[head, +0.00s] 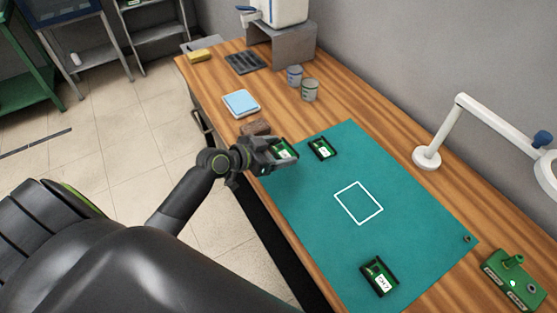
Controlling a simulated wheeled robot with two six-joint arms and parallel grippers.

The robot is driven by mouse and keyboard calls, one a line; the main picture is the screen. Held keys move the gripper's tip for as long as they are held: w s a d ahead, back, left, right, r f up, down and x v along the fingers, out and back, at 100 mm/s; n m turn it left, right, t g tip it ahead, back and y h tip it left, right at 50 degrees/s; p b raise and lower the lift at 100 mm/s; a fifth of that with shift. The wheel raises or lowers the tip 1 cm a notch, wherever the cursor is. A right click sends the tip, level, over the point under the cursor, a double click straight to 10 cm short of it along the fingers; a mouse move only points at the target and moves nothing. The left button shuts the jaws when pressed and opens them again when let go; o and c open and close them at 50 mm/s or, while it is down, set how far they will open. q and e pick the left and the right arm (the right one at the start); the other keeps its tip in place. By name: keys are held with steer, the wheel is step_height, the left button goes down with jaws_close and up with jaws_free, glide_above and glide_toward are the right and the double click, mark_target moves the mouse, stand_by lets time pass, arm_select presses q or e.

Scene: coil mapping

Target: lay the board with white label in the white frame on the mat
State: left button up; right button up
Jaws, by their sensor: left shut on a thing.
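My left gripper (271,152) is shut on a small green board with a white label (286,151), over the left edge of the green mat (310,208). I cannot tell whether the board touches the mat. A second dark-edged green board with a small white label (322,148) lies on the mat just right of the gripper. A third green board with a larger white label (380,278) lies near the mat's front edge. The white frame (346,188), a square outline on the mat, is empty and lies to the right of and below the gripper. My right gripper is out of view.
A brown block (255,128) sits beside the left gripper. A blue pad (241,103), two cups (310,90) and a dark tray (245,62) stand farther back. A white lamp arm (440,135) and a green device (513,280) stand at the right. The mat around the frame is clear.

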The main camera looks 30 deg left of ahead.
arm_select(q)
steer(key=shift+r, duration=1.2)
steer(key=s+d+r+m+g+h+b, duration=0.2)
steer(key=s+d+r+m+g+h, duration=0.3)
steer(key=s+r, duration=0.5)
steer(key=n+t+y+p, duration=0.2)
steer(key=n+t+y, duration=0.3)
glide_above(279, 173)
step_height(279, 173, down, 10)
steer(key=shift+s+r, duration=0.1)
steer(key=shift+a+f, duration=0.1)
steer(key=shift+f, duration=0.2)
step_height(279, 173, down, 5)
steer(key=shift+r, duration=0.1)
steer(key=shift+f, duration=2.4)
